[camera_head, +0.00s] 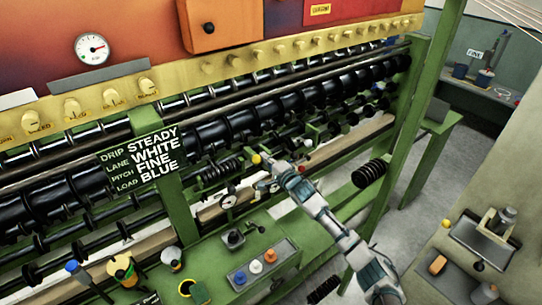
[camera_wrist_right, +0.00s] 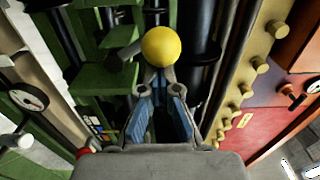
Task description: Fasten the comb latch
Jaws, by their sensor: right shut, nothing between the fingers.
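A yellow ball knob (camera_head: 256,159) shows at the machine's middle; it looks like the handle of the comb latch, but I cannot tell for sure. In the right wrist view the knob (camera_wrist_right: 164,46) sits just beyond the fingertips, with a dark stem to its left. My right gripper (camera_head: 268,166) is shut and empty, its tips close beside the knob. The wrist view shows its blue-padded fingers (camera_wrist_right: 158,82) meeting at the tips. I cannot tell whether they touch the knob. The latch's catch is not clear. My left gripper is not in view.
Dark rollers (camera_head: 235,125) run behind the knob, with a green post (camera_head: 178,210) to its left. Open floor (camera_head: 425,220) lies right of the machine.

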